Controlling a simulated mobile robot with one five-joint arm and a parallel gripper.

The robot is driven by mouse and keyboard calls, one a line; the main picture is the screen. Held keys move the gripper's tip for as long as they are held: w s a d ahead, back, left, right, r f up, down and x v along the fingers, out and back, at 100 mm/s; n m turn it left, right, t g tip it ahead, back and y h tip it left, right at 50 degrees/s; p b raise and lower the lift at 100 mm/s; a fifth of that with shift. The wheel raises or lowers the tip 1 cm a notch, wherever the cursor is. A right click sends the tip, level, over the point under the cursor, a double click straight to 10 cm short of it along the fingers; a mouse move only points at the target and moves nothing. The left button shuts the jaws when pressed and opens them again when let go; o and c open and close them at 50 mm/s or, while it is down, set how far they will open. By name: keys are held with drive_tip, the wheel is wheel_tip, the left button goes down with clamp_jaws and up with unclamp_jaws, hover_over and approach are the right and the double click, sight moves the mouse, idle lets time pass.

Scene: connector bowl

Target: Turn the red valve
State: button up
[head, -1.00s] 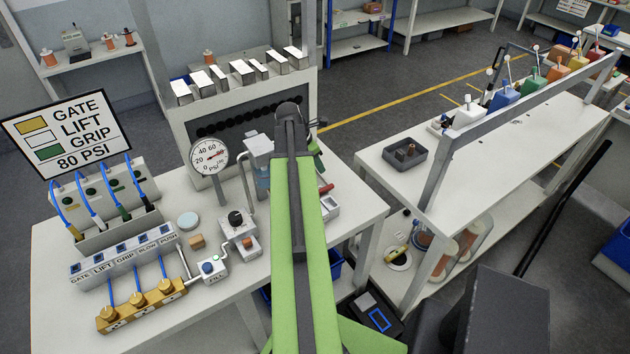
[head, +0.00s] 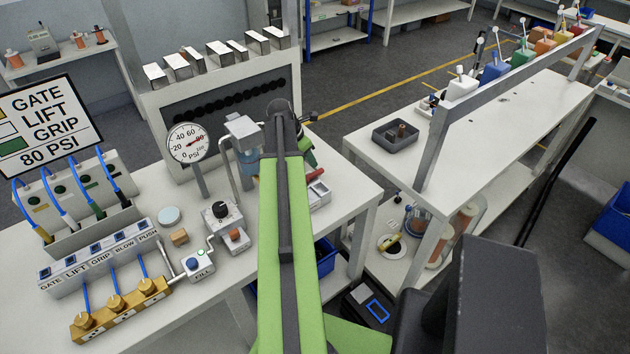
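A small red part (head: 309,160), which may be the red valve, shows just right of my green arm on the white workbench (head: 215,290). My arm covers most of it, so its shape and the way it is turned cannot be made out. My arm reaches out over the bench, and its dark far joint stands in front of the black-holed panel. My gripper's fingers are hidden behind the arm, so I cannot see whether they touch the red part.
A grey tray (head: 395,136) sits on the right bench. A floor gap separates the benches.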

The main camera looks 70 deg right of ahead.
sight(316, 171)
drive_tip(key=b+x, duration=0.5)
drive_tip(key=x, duration=0.3)
drive_tip(key=shift+a+b, duration=0.1)
drive_tip(key=shift+b, duration=0.25)
drive_tip(key=shift+r, duration=0.1)
clamp_jaws()
idle(0.6)
